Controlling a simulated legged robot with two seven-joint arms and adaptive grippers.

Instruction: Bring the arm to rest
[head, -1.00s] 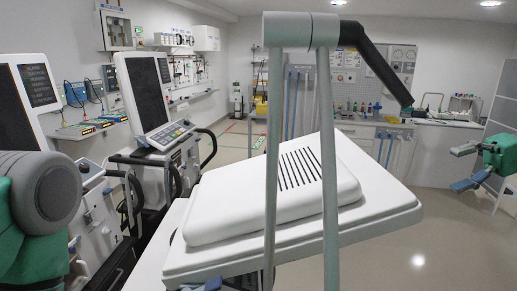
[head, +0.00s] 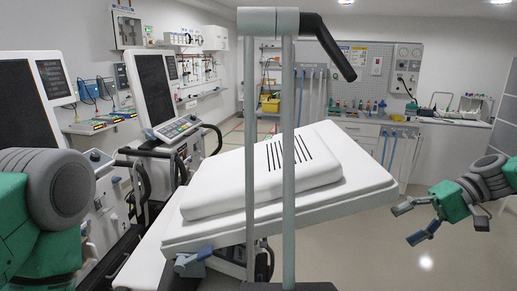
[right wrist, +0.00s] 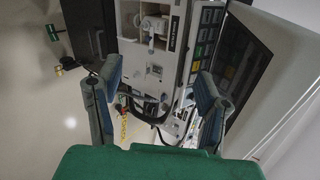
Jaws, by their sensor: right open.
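My right gripper (head: 408,224) shows at the right of the head view. It hangs in the air above the floor, right of the white slab-like panel (head: 240,228), apart from it. Its fingers are spread and empty. In the right wrist view the two fingers of this gripper (right wrist: 155,100) stand wide apart with nothing held between them. A ventilator front (right wrist: 160,45) shows beyond them. My left arm (head: 45,205) fills the lower left of the head view; its gripper is not seen.
Ventilators with dark screens (head: 153,90) stand in a row at the left. A grey double post (head: 289,160) rises in front of the panel. A counter (head: 430,135) with small items runs along the back right. Floor (head: 365,255) is clear between panel and right gripper.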

